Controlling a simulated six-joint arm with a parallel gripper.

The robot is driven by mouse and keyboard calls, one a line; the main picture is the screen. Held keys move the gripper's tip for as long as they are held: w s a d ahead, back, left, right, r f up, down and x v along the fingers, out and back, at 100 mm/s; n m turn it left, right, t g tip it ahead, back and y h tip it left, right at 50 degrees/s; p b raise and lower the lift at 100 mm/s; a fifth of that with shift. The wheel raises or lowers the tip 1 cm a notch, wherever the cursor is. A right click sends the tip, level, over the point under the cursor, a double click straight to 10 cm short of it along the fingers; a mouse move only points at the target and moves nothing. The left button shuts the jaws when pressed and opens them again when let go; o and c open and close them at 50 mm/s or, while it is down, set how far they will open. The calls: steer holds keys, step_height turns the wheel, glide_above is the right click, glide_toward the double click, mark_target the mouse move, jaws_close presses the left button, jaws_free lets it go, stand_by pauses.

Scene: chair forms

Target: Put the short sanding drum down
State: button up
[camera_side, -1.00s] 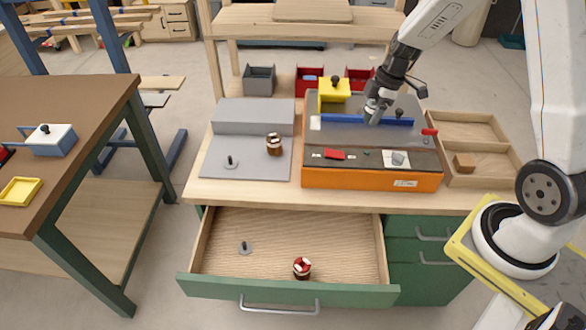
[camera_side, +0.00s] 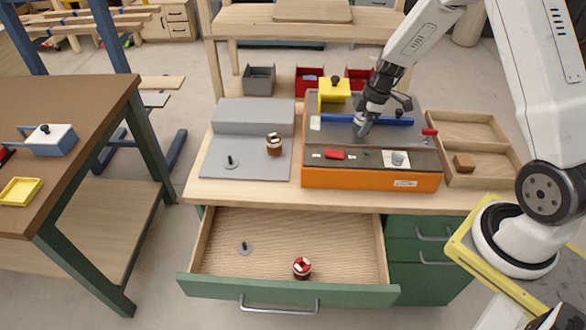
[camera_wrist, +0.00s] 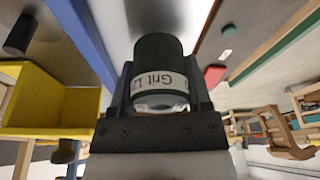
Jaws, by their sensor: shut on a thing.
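My gripper (camera_side: 361,130) is shut on a sanding drum, above the orange-sided sander with its grey top (camera_side: 378,162). In the wrist view the drum (camera_wrist: 158,68) is a dark cylinder with a pale band reading "Grit" and a partly cut-off number, held between both fingers (camera_wrist: 158,98). In the side view the fingers mostly hide the drum, so its height above the sander top is unclear. A brown and white drum (camera_side: 274,144) stands on the grey board at left. A red, white and dark drum (camera_side: 302,267) is in the open drawer.
A blue fence (camera_side: 395,121) and yellow box (camera_side: 334,90) are close to my gripper. The grey board (camera_side: 250,170) has an upright peg (camera_side: 231,161); another peg (camera_side: 245,248) stands in the open drawer (camera_side: 215,235). A wooden tray (camera_side: 492,180) is at right.

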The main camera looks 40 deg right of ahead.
steer(key=shift+f, duration=0.4)
steer(key=shift+f, duration=0.1)
steer(key=o, duration=1.3)
steer(key=v, duration=1.2)
steer(key=shift+a, duration=0.15)
